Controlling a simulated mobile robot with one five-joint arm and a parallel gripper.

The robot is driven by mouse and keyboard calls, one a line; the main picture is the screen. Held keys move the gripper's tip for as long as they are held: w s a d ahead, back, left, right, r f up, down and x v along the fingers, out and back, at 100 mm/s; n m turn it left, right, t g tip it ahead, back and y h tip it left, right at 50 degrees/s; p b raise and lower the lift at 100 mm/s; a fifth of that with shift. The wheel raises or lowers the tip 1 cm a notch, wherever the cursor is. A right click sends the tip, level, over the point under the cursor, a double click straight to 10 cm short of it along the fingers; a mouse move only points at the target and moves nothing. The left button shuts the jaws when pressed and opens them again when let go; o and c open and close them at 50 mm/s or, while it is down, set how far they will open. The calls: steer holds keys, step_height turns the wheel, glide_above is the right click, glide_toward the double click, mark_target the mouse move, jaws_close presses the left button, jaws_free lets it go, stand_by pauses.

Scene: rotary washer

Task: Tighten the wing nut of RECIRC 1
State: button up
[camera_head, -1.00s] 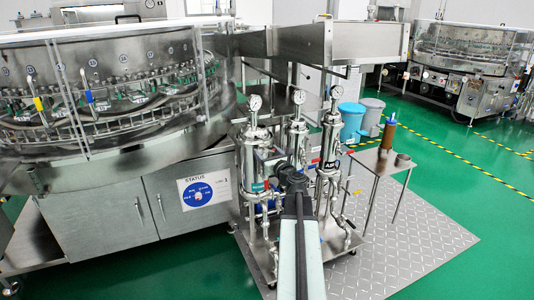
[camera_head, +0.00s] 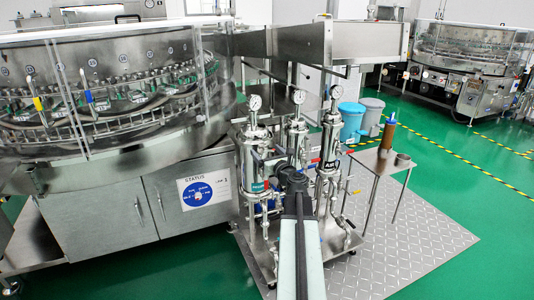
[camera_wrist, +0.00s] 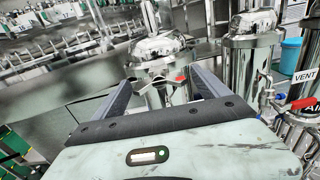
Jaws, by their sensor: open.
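Three upright steel filter housings with dial gauges stand on a skid. The left housing (camera_head: 254,145) has a green-edged label too small to read, so I cannot confirm which is RECIRC 1. In the wrist view, a domed-lid housing (camera_wrist: 158,45) stands straight ahead of my gripper (camera_wrist: 163,80). A small shiny wing-shaped part (camera_wrist: 160,84), apparently the wing nut, shows between my fingers, against that housing's upper body. My fingers are open on either side of it; I cannot tell whether they touch it.
A second housing (camera_wrist: 248,60) stands close on the right, with red-handled valves and a VENT tag (camera_wrist: 304,75) beyond. The right housing (camera_head: 331,150) carries an AIR label. A small steel table (camera_head: 380,161) with a brown bottle (camera_head: 389,134) stands right. The washer (camera_head: 100,100) fills the left.

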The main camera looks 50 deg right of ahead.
steer(key=v, duration=0.7)
steer(key=shift+s, duration=0.35)
steer(key=shift+a, duration=0.1)
